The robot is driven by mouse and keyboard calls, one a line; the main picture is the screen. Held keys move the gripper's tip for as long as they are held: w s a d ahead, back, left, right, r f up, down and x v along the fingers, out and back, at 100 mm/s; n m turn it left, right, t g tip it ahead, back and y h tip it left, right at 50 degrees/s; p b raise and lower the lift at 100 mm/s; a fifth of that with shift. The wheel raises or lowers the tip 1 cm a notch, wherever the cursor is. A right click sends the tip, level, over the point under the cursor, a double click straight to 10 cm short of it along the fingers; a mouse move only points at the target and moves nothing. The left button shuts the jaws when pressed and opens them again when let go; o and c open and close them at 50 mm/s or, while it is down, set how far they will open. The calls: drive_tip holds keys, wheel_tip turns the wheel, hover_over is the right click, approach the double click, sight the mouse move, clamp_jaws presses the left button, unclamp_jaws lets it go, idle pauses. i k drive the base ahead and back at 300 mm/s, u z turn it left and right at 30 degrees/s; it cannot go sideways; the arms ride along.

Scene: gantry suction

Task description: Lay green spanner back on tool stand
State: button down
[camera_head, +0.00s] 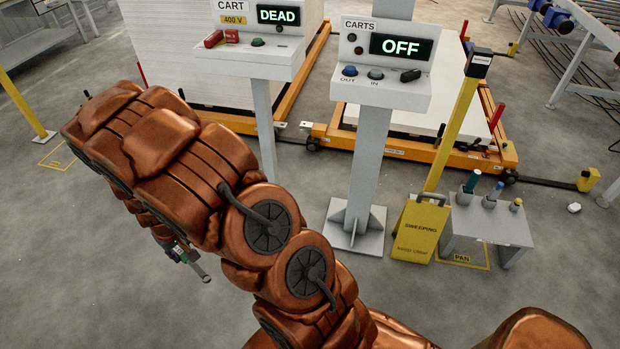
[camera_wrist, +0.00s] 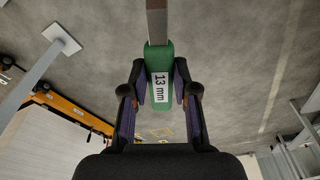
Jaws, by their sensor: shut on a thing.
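The green spanner (camera_wrist: 162,55) has a green handle labelled "13 mm" and a steel shank running up out of the wrist view. My gripper (camera_wrist: 160,75) is shut on its handle, with one dark finger on each side. In the head view the spanner (camera_head: 199,268) hangs in the air at the left, below my arm, with its steel end toward the lower right. My gripper (camera_head: 176,250) is mostly hidden there by my arm. A small grey stand (camera_head: 512,233), which looks like the tool stand, is far to the right. It carries grey holders with green, blue and yellow tops.
A yellow "SWEEPING" board (camera_head: 419,232) stands left of the grey stand. A post with an "OFF" panel (camera_head: 396,63) and another with a "DEAD" panel (camera_head: 260,42) stand ahead. Orange cart frames (camera_head: 420,150) lie behind them. Floor at the left is open.

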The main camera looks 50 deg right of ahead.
sight(474, 229)
drive_tip(key=z, duration=2.85)
drive_tip(key=i, duration=1.65)
